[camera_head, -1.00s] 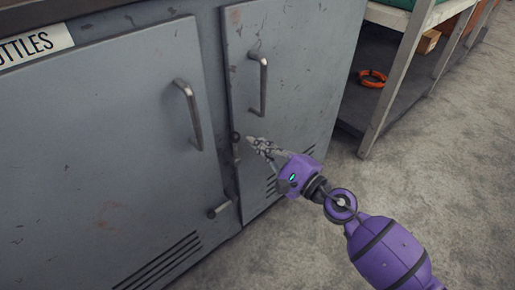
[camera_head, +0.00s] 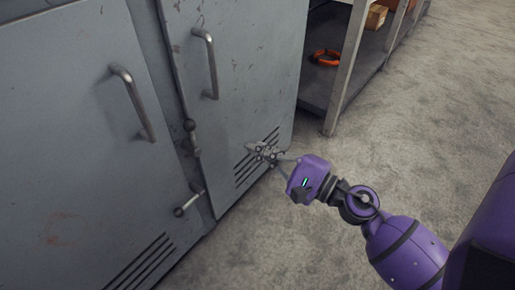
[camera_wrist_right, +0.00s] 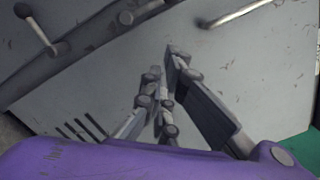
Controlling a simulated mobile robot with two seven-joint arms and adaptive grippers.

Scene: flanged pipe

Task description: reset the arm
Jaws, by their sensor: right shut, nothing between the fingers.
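My right arm is purple and comes in from the lower right in the head view. Its grey gripper (camera_head: 262,152) is shut and empty, in front of the lower part of the right cabinet door (camera_head: 238,92), beside the vent slots. I cannot tell whether the fingertips touch the door. In the right wrist view the fingers (camera_wrist_right: 168,75) are close together with the grey door behind them. My left gripper is not in view.
The grey cabinet's left door (camera_head: 60,130) has a bar handle (camera_head: 132,103). The right door has another handle (camera_head: 207,62). A small lever (camera_head: 188,202) sticks out low between the doors. A shelf unit holds an orange ring (camera_head: 326,57). The concrete floor (camera_head: 400,130) is clear at right.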

